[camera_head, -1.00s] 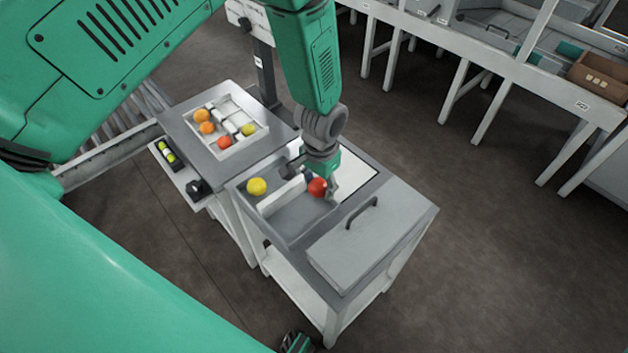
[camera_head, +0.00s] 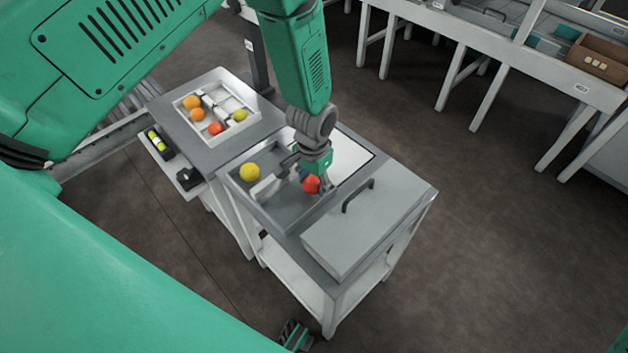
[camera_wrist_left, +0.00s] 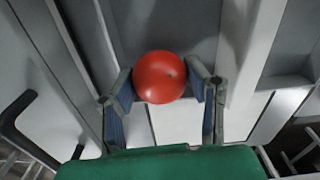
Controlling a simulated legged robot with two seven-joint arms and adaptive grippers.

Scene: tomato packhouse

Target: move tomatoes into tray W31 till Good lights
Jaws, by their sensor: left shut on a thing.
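My left gripper (camera_head: 314,182) is shut on a red tomato (camera_head: 311,184), over the right part of a grey bin with a pale divider. In the left wrist view the red tomato (camera_wrist_left: 160,77) sits between both finger pads. Whether it touches the bin floor I cannot tell. A yellow tomato (camera_head: 249,172) lies left of the divider. A white tray (camera_head: 241,97) on the table behind holds two orange tomatoes (camera_head: 195,108), a red one (camera_head: 215,129) and a yellow-green one (camera_head: 239,116). I cannot read a W31 label.
A grey box lid with a dark handle (camera_head: 357,196) stands just right of the bin. A small dark holder with yellow-green items (camera_head: 157,143) is on a side shelf at left. Benches with a brown carton (camera_head: 600,58) stand far right, beyond open floor.

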